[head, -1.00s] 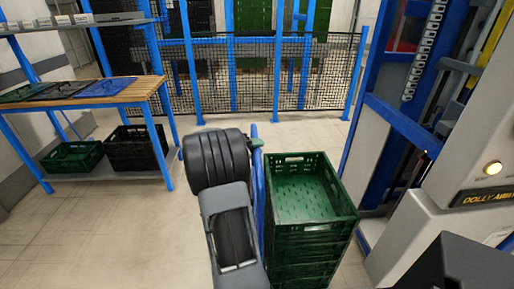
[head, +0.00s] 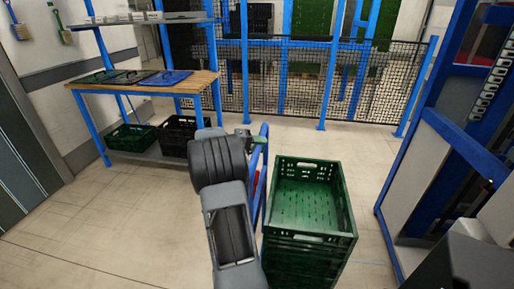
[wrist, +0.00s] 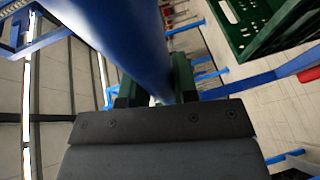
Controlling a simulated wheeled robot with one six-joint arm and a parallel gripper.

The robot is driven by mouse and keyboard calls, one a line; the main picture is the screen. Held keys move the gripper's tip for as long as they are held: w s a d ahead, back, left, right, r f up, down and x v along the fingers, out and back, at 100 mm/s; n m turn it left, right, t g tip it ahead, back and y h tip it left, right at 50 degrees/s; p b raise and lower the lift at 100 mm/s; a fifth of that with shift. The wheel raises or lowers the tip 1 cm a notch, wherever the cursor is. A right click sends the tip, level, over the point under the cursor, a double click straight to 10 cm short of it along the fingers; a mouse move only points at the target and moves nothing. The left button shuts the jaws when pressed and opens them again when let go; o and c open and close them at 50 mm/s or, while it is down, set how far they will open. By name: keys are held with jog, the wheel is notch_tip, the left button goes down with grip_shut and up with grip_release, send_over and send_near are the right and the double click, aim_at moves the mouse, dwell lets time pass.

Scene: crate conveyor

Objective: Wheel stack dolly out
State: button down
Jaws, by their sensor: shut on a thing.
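A stack of green crates (head: 310,205) stands in front of me, right of the centre in the head view. The dolly's blue handle frame (head: 262,170) rises along the left side of the stack; the dolly's base is hidden. My gripper (head: 247,140) is at the top of this handle, its fingers partly hidden by my arm. In the wrist view the dark fingers (wrist: 158,90) close around the blue handle bar (wrist: 125,40). A corner of a green crate (wrist: 245,25) shows at the upper right there.
A workbench (head: 145,82) with flat crates on top and green and black crates below stands at the left. A mesh fence (head: 310,75) runs across the back. A blue-framed machine (head: 425,150) stands at the right. Floor (head: 100,220) is clear at the left.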

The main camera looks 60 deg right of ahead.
jog(key=shift+s+d, duration=0.1)
jog(key=shift+s, duration=0.05)
jog(key=c, duration=0.9)
grip_release()
jog(key=v, duration=1.4)
jog(key=shift+p, duration=0.3)
